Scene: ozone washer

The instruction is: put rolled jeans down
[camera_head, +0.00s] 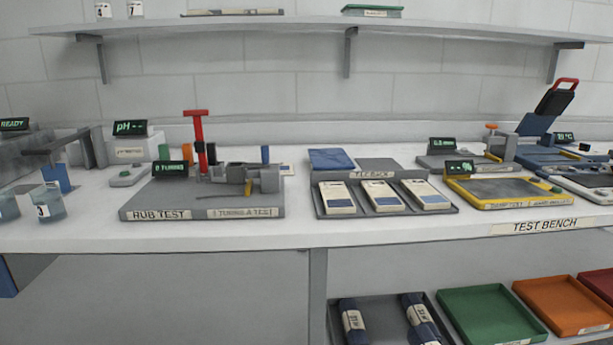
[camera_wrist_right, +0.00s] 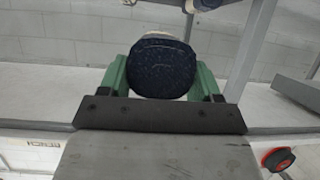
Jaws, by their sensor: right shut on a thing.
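In the right wrist view, my right gripper (camera_wrist_right: 162,78) has its green fingers on both sides of a dark blue rolled jeans (camera_wrist_right: 163,62), shut on it. I see its round end, with a pale band showing behind the top edge. What lies under this roll cannot be told. In the head view, two blue rolled jeans with white labels, one left (camera_head: 354,322) and one right (camera_head: 421,318), lie in a grey tray (camera_head: 380,304) below the bench. Neither gripper shows in the head view. My left gripper is in no view.
A green tray (camera_head: 490,314) and an orange tray (camera_head: 566,304) stand right of the grey tray, both empty. The bench above (camera_head: 400,240) holds a rub test station (camera_head: 160,203), a folded blue cloth (camera_head: 331,159) and a yellow-edged plate (camera_head: 500,190). A bench support (camera_head: 318,290) stands left of the grey tray.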

